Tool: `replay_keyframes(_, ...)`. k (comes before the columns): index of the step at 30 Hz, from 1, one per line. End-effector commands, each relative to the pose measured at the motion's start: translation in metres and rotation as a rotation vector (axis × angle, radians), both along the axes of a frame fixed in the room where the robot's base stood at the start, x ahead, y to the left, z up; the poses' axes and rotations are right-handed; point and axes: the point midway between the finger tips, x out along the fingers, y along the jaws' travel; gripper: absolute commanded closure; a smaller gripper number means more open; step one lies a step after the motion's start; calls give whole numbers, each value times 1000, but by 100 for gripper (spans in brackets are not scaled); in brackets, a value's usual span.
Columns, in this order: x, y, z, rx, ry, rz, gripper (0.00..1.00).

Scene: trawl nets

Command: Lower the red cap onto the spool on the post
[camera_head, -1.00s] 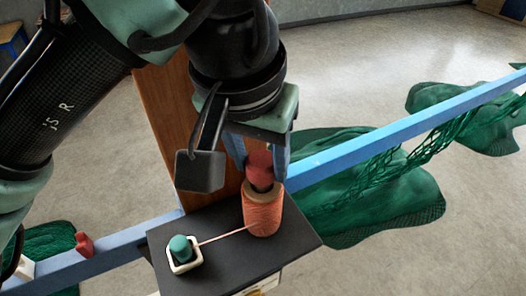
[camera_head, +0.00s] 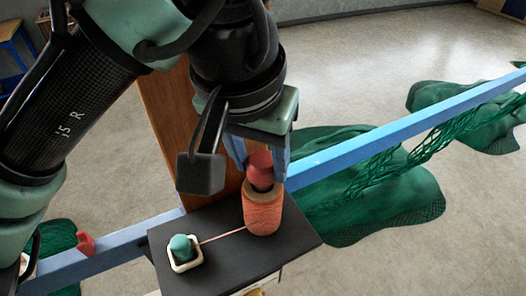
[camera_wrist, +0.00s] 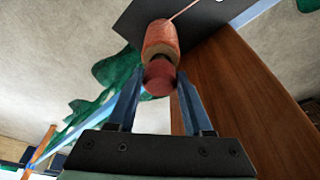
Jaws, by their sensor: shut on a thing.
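The red cap (camera_head: 260,164) is between the two blue fingers of my gripper (camera_head: 258,160), which is shut on it. The cap is directly over the top of the orange-red spool (camera_head: 263,214), close to it. The spool stands upright on a black plate (camera_head: 225,262). In the wrist view the cap (camera_wrist: 159,77) lies between the fingertips, in line with the spool (camera_wrist: 160,38). The post is hidden inside the spool and under the cap. I cannot tell whether the cap touches the spool.
A thread runs from the spool to a teal peg (camera_head: 181,246) in a pale square frame on the plate. A wooden board (camera_head: 172,130) stands behind. A blue rail (camera_head: 400,130) with green netting (camera_head: 370,195) crosses behind. A red clip (camera_head: 85,243) sits on the rail at left.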

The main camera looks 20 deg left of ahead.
Motion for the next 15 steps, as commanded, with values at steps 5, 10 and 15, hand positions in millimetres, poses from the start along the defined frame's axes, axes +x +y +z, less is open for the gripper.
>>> replay_keyframes(5, 0, 0, -1, 0, 0, 0, 100)
replay_keyframes(10, 0, 0, -7, 0, 0, 0, 100)
replay_keyframes(15, 0, 0, -13, 1, 0, 0, 100)
